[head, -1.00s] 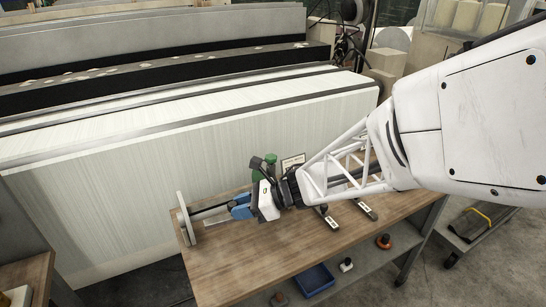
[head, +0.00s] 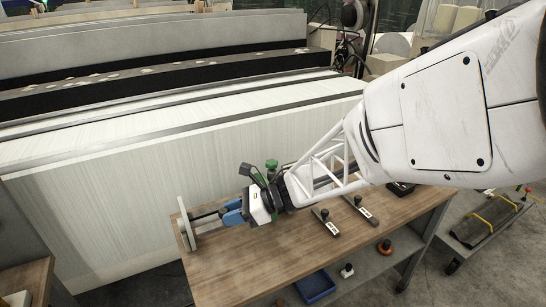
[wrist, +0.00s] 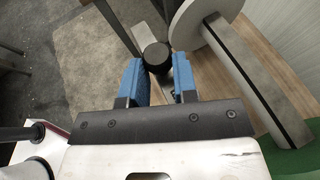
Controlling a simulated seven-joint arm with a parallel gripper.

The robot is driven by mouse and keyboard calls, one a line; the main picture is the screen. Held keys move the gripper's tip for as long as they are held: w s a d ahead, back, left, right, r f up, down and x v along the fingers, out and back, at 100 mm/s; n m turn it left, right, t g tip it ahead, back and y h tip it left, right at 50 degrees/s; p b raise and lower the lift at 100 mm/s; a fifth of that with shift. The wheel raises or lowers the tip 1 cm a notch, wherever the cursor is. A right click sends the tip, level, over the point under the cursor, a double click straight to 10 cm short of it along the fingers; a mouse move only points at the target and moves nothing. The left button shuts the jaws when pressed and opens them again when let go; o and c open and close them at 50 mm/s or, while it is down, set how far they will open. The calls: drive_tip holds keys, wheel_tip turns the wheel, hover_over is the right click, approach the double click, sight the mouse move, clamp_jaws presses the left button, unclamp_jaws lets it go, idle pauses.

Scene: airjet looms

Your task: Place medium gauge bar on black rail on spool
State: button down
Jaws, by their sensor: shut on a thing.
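My gripper (wrist: 157,80) has its blue fingers shut on the black knob (wrist: 155,54) of a gauge bar. Part of a grey bar (wrist: 166,92) shows beneath the knob between the fingers; the rest is hidden. In the head view my gripper (head: 234,213) is over the left part of the wooden table, just right of the spool's pale flange (head: 187,224). The wrist view shows the spool's round flange (wrist: 204,20) and a grey piece with a black rail (wrist: 262,82) to the right of the fingers. I cannot tell whether the held bar touches the rail.
Two labelled gauge bars with dark knobs (head: 325,220) (head: 361,208) lie on the table (head: 235,262) right of my gripper. A blue bin (head: 316,285) and an orange-red knobbed piece (head: 385,247) sit on the lower shelf. The loom's white warp (head: 110,220) stands close behind.

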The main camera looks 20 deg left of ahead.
drive_tip(key=w+a, duration=0.6)
drive_tip(key=w+a+f, duration=0.1)
drive_tip(key=w+a, duration=0.2)
drive_tip(key=shift+w+a+f, duration=0.1)
drive_tip(key=shift+w, duration=0.1)
idle(0.3)
drive_tip(key=shift+f, duration=1.75)
drive_tip(key=shift+f, duration=0.2)
drive_tip(key=c, duration=0.9)
unclamp_jaws()
drive_tip(key=shift+r, duration=0.15)
drive_tip(key=v, duration=1.2)
